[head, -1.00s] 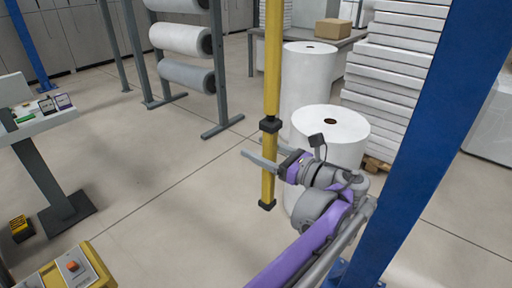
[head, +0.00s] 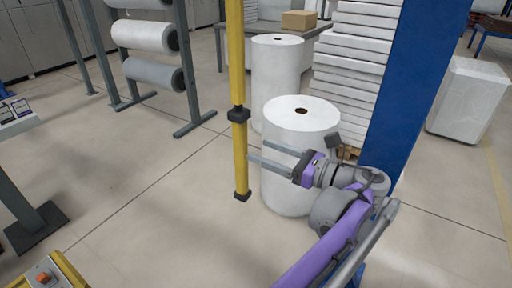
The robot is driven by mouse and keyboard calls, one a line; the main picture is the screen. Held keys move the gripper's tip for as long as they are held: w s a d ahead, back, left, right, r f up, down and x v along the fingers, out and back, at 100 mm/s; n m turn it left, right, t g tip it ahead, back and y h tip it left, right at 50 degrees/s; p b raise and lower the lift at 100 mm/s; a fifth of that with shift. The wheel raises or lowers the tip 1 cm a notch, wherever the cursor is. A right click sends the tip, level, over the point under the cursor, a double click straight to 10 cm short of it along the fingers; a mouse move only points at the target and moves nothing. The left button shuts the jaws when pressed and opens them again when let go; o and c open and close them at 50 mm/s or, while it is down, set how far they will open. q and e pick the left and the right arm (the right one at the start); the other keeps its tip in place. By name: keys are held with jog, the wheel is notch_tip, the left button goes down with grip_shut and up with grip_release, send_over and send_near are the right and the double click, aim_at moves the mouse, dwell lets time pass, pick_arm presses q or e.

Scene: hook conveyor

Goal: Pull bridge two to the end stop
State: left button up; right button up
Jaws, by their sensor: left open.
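My left gripper (head: 257,150) is open and empty, its two grey fingers pointing left. A yellow hanging bar (head: 240,160) with a black collar and black foot is just left of the fingertips. The fingertips appear apart from the bar, with a small gap. The bar runs out of the top of the picture, so what it hangs from is hidden. No bridge or end stop can be made out in the head view. My right gripper is not in view.
White rolls (head: 300,125) stand behind the gripper, with stacked white sheets (head: 350,60) behind. A roll rack (head: 185,60) is at the back left. A yellow box with an orange button (head: 45,275) is at lower left.

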pick_arm(q)
jog(key=shift+w+a, duration=0.1)
jog(key=shift+w, duration=0.5)
jog(key=p+x, duration=0.1)
jog(key=x, duration=0.9)
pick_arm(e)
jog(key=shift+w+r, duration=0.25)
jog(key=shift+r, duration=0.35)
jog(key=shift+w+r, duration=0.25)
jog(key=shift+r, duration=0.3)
pick_arm(q)
grip_shut()
jog(key=shift+s+a, duration=0.1)
